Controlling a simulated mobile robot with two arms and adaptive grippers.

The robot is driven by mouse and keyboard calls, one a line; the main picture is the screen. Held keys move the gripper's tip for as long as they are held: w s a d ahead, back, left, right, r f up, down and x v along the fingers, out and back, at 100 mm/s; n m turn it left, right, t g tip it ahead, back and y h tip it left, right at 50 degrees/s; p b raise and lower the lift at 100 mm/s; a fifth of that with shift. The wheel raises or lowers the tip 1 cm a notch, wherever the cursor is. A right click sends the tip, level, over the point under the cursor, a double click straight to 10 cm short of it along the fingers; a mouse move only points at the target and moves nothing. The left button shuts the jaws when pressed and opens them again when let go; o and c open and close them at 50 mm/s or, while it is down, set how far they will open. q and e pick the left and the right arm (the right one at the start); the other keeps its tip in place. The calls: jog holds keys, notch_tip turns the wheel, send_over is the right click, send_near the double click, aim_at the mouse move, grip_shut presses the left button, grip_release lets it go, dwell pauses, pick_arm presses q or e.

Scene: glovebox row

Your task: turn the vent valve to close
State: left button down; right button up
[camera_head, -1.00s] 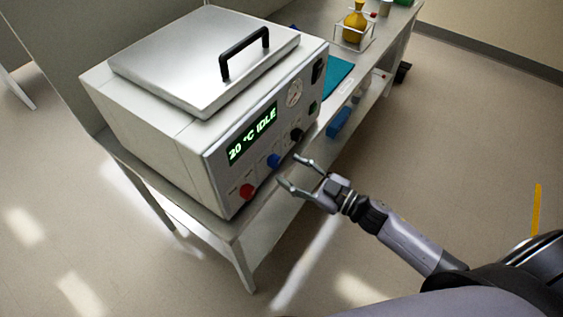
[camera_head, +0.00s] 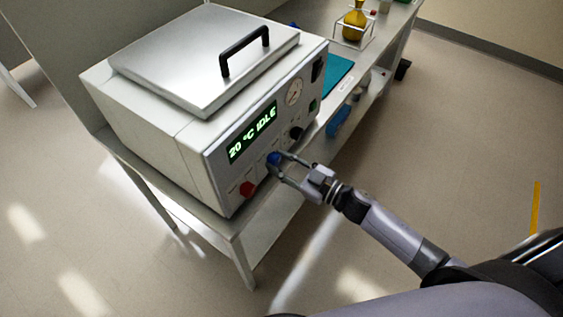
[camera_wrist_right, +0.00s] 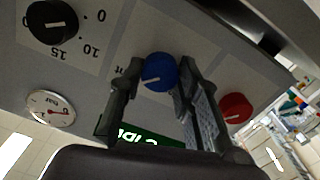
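The oven-like unit (camera_head: 185,128) with a steel lid has a blue knob (camera_head: 273,158) low on its front panel, with a white pointer line on it in the right wrist view (camera_wrist_right: 160,72). I cannot read which knob is labelled vent. My right gripper (camera_head: 278,162) is at the blue knob, one finger on each side. In the right wrist view the fingers (camera_wrist_right: 158,80) are spread around the knob; a small gap shows on the left side, and contact on the right is unclear. My left gripper is not in view.
A red knob (camera_head: 247,189) and a black knob (camera_head: 296,133) flank the blue one. A display (camera_head: 252,134) reads "20 °C IDLE", and a round gauge (camera_head: 294,93) sits above. A yellow flask (camera_head: 354,22) stands farther back on the bench. The floor in front is clear.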

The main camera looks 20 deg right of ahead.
jog(key=c, duration=0.5)
jog(key=n, duration=0.4)
jog(key=shift+f+n+b, duration=0.1)
jog(key=shift+n+b, duration=0.25)
jog(key=shift+n, duration=0.05)
jog(key=n+b, duration=0.1)
jog(key=n, duration=0.2)
jog(key=shift+n, duration=0.4)
jog(key=n+b, duration=0.1)
jog(key=n, duration=0.3)
jog(key=n+b, duration=0.2)
jog(key=n, duration=0.3)
jog(key=shift+n, duration=0.3)
